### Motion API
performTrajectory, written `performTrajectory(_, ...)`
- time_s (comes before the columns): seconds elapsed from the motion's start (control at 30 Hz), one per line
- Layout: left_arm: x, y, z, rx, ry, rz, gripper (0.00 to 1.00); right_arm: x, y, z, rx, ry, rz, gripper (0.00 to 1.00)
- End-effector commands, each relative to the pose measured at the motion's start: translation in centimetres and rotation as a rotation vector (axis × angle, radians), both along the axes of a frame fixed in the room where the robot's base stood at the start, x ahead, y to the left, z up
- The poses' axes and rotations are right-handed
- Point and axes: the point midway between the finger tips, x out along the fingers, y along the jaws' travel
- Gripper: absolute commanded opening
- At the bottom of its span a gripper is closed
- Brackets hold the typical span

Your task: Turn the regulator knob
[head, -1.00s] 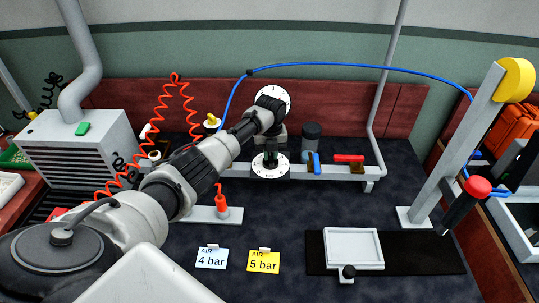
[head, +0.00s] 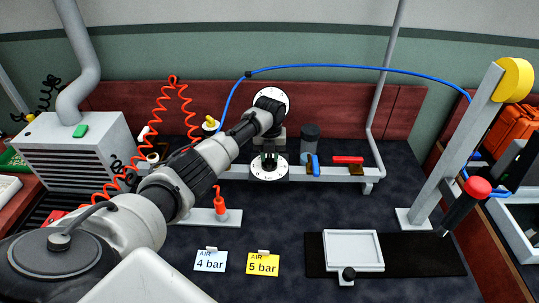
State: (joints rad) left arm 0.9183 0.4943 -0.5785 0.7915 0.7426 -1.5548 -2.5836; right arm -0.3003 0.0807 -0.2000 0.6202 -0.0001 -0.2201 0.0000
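The regulator has a round white dial plate (head: 269,174) with dark marks, lying on the grey pipe rail. A white-faced gauge (head: 281,97) stands just behind it, partly covered by my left arm's wrist. My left arm reaches in from the left, and its gripper (head: 270,160) points down at the middle of the dial plate. Its dark fingers stand at the regulator knob, which they and the wrist largely hide. I cannot tell whether the fingers are closed on the knob. My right gripper is not in view.
Right of the dial on the rail are a blue lever (head: 315,165) and a red lever (head: 348,160). A white tray (head: 353,250) lies at front right.

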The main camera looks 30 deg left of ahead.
Motion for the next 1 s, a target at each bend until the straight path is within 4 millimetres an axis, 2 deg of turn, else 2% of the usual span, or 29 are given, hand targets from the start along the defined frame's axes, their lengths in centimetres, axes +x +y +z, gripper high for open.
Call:
performTrajectory(0.1,0.0,0.0,0.0,0.0,0.0,0.0,0.43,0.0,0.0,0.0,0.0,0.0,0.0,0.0)
performTrajectory(0.33,0.0,0.0,0.0,0.0,0.001,0.001,0.43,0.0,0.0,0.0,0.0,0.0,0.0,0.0)
performTrajectory(0.43,0.0,0.0,0.6,0.001,-0.001,0.001,0.43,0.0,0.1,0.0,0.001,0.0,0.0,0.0)
performTrajectory(0.57,0.0,0.1,2.5,0.002,-0.003,0.001,0.43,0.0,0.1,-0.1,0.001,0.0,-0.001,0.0)
performTrajectory(0.8,0.1,0.0,7.4,0.001,-0.003,0.0,0.43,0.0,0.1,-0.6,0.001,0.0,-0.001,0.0)
performTrajectory(1.0,0.0,0.0,10.1,0.001,-0.002,0.001,0.43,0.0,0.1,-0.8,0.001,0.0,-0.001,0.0)
